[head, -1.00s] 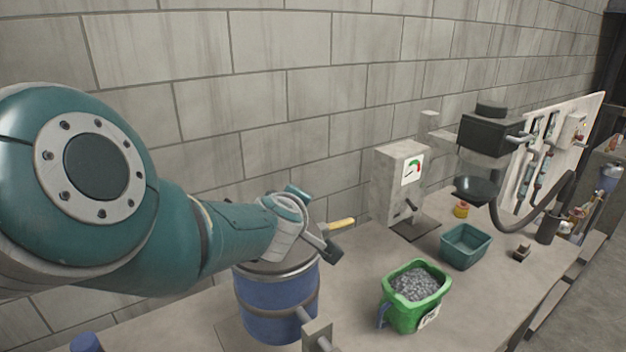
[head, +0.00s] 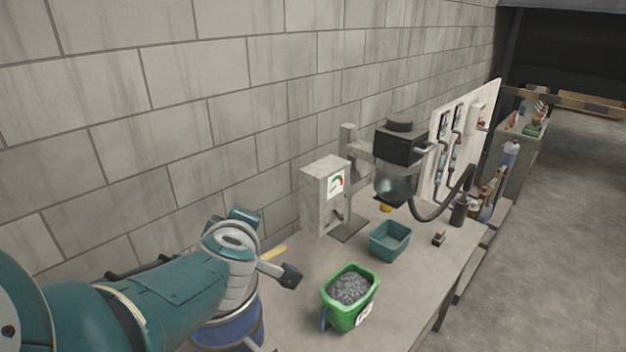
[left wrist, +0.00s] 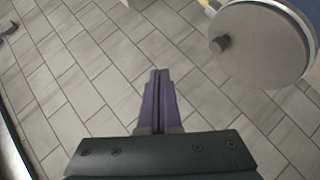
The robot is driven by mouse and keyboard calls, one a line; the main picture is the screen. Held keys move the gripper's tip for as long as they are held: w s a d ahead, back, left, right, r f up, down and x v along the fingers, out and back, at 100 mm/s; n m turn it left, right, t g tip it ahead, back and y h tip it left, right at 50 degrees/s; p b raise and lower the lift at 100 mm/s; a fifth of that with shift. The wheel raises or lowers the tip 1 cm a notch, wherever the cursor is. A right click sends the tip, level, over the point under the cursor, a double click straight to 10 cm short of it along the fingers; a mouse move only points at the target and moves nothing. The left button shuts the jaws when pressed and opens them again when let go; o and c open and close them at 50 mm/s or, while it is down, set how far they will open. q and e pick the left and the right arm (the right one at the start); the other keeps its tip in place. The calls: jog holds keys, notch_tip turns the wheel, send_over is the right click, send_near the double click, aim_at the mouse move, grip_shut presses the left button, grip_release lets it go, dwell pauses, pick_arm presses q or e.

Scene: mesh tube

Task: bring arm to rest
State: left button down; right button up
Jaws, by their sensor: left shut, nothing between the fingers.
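My left arm (head: 170,290) is teal and comes in from the left in the head view, bent above a blue drum (head: 232,332) at the near end of the bench. Its wrist is above the drum, and the fingers cannot be made out there. In the left wrist view my left gripper (left wrist: 159,74) shows purple fingers pressed together with nothing between them. A pale round disc with a knob (left wrist: 262,45) is to the upper right of the fingers, apart from them. My right arm is not in view.
On the bench (head: 405,290) stand a green tub of grey gravel (head: 350,318), a teal bin (head: 390,240), a gauge box (head: 325,190) and a black device with a hose (head: 400,145). A block wall (head: 230,110) runs behind. Open floor (head: 560,220) lies right.

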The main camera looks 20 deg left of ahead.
pick_arm(q)
jog(key=s+d+r+m+g+h, duration=0.1)
jog(key=s+d+m+g+h, duration=0.1)
jog(key=s+m, duration=0.4)
jog(key=s+d+r+m+g+h, duration=0.2)
jog(key=s+m, duration=0.5)
jog(key=s, duration=0.8)
jog(key=s+d+r+m+g+h, duration=0.2)
jog(key=s+d+m, duration=0.3)
jog(key=s, duration=0.5)
jog(key=shift+s+d+r+m+g+h, duration=0.2)
jog(key=shift+m+g+h, duration=0.1)
jog(key=shift+m+g, duration=0.7)
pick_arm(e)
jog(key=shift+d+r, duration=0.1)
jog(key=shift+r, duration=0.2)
pick_arm(q)
jog(key=shift+f, duration=0.15)
